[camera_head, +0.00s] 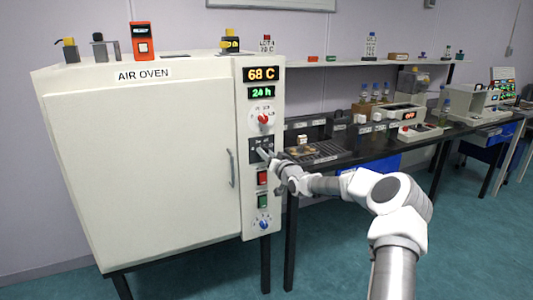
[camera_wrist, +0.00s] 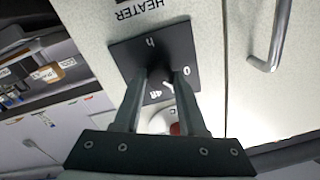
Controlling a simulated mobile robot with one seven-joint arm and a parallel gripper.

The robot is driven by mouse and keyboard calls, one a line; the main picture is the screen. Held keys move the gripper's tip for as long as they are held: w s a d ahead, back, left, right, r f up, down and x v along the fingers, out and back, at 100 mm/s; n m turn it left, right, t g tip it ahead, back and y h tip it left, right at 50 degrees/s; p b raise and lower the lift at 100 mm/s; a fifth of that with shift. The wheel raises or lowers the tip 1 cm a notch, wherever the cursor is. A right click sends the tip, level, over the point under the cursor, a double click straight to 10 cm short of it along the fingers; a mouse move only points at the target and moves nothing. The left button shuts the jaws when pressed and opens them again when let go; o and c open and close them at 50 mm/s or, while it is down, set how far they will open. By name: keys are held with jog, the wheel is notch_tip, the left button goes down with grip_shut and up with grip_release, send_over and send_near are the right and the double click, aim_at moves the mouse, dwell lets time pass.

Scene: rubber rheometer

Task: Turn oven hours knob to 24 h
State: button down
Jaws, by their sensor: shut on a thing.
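The white air oven (camera_head: 150,170) stands at the left in the head view. Its green display (camera_head: 261,93) reads 24 h. The hours dial's dark plate (camera_head: 255,143) is on the right control panel; it also shows in the wrist view (camera_wrist: 125,55), with marks "h", "0" and "48". My gripper (camera_head: 264,153) reaches this plate.
An orange display (camera_head: 261,74) reads 68 C. A red-pointer dial (camera_head: 263,119) is above the hours dial. A red switch (camera_head: 262,177), green switch (camera_head: 262,201) and blue knob (camera_head: 263,224) are below. The oven door handle (camera_head: 231,168) is left; a black bench (camera_head: 350,148) is right.

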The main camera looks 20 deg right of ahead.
jog(key=shift+m, duration=1.6)
jog(key=shift+c, duration=2.3)
grip_release()
jog(key=shift+s, duration=0.1)
jog(key=s+d+p, duration=0.1)
jog(key=s+p, duration=0.2)
jog(key=s, duration=1.4)
jog(key=shift+s+f, duration=0.15)
jog(key=shift+f, duration=0.2)
